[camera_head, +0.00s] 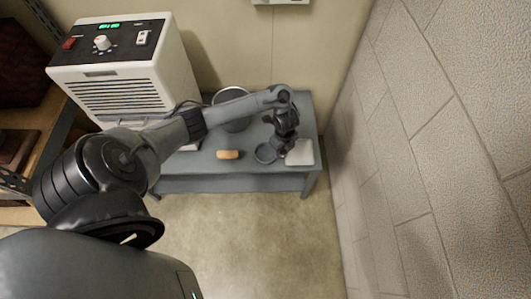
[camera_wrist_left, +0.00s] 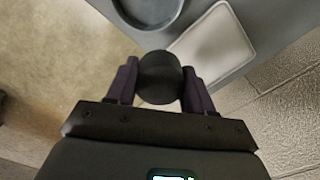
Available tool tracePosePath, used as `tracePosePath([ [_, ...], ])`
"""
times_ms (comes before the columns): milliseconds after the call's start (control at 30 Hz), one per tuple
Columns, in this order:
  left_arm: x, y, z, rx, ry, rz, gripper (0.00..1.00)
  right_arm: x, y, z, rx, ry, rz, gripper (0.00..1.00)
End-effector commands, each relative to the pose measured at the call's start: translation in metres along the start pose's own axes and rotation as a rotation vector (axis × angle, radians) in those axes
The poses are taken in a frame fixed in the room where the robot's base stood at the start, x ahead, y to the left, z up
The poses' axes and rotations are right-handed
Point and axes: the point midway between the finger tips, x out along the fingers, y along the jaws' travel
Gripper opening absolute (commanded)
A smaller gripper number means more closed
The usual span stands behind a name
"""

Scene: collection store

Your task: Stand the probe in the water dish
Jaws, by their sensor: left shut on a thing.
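My left gripper (camera_head: 281,143) is shut on a dark, round-topped thing, which I take to be the probe (camera_wrist_left: 160,78); it sits between the two fingers in the left wrist view. Its lower part is hidden. The water dish (camera_head: 265,154) looks like a shallow, dark round dish on the grey table, just left of the gripper in the head view. Its rim also shows at the top of the left wrist view (camera_wrist_left: 148,24), apart from the probe in that picture. My right gripper is not in view.
A white dehumidifier (camera_head: 120,92) stands at left. A block wall (camera_head: 430,130) is close on the right.

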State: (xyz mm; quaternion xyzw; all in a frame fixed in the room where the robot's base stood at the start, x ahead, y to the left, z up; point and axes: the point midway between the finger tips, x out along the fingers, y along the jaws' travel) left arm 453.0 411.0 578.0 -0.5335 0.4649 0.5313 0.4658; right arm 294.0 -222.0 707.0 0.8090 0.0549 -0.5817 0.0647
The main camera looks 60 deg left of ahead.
Motion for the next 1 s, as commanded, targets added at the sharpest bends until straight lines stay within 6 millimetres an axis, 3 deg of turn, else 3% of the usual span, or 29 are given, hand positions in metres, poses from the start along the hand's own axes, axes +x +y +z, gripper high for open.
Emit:
tracePosePath([
  [33,0.014,0.006,0.012,-0.004,-0.003,0.003,0.16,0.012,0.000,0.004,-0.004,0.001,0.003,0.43],
  [100,0.022,0.011,0.025,-0.003,-0.003,0.003,0.16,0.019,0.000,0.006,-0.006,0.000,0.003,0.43],
  [400,0.041,0.024,0.061,-0.001,-0.001,0.001,0.16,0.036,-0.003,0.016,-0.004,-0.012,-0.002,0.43],
  [633,0.048,0.025,0.065,0.000,0.000,0.000,0.16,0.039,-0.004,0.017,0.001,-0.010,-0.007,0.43],
  [900,0.080,0.025,0.064,-0.001,0.001,0.001,0.16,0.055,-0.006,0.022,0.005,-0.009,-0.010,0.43],
  [1000,0.083,0.025,0.065,-0.001,-0.001,0.000,0.16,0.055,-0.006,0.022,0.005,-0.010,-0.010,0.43],
])
